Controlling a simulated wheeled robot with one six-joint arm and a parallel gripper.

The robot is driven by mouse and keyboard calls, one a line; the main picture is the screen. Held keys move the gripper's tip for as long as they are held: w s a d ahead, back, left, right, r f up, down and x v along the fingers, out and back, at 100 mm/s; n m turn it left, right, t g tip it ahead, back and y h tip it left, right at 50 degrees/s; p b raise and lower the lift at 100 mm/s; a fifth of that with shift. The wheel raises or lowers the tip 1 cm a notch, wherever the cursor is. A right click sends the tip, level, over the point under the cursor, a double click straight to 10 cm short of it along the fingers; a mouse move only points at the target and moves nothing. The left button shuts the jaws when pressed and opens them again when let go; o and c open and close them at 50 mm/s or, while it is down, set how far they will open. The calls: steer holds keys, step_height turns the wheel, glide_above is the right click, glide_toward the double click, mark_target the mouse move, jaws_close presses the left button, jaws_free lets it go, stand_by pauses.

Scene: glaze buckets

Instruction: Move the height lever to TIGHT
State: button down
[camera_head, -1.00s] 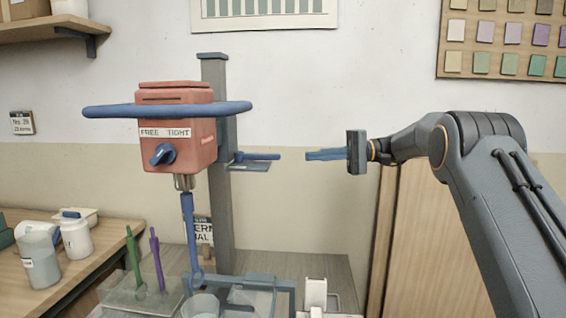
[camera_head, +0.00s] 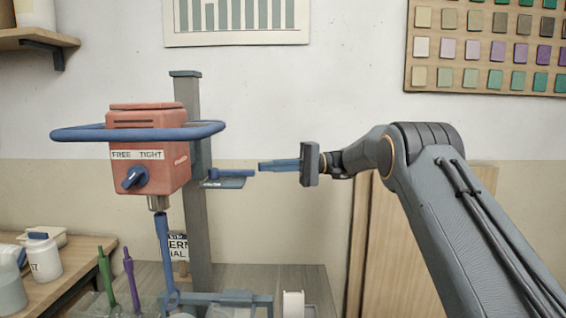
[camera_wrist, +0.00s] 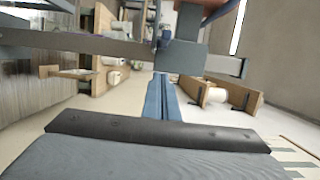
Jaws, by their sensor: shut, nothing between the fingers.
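A red mixer head (camera_head: 148,150) with a blue ring handle is mounted on a grey column (camera_head: 192,225). A FREE/TIGHT label is on its front, above a blue knob (camera_head: 134,179) whose pointer tilts up to the right. A blue lever (camera_head: 230,174) sticks out to the right of the column, roughly level, above a small plate (camera_head: 224,184) with lettering too small to read. My gripper (camera_head: 261,166) is shut and empty, its blue fingers pointing left. Its tips appear just right of the lever's free end. The fingers also show in the wrist view (camera_wrist: 160,82).
A blue stirrer (camera_head: 165,255) hangs below the head. Green (camera_head: 105,268) and purple (camera_head: 130,275) tools stand at lower left, near a white jar (camera_head: 43,260) on a wooden table. A white spool (camera_head: 293,304) stands at the bottom. The air around the lever is mostly clear.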

mark_target(232, 174)
steer(key=shift+s+a+p, duration=0.5)
steer(key=shift+s, duration=0.35)
steer(key=shift+s+a+p, duration=0.45)
steer(key=shift+s, duration=0.35)
steer(key=shift+s+a+p, duration=0.5)
steer(key=shift+s, duration=0.35)
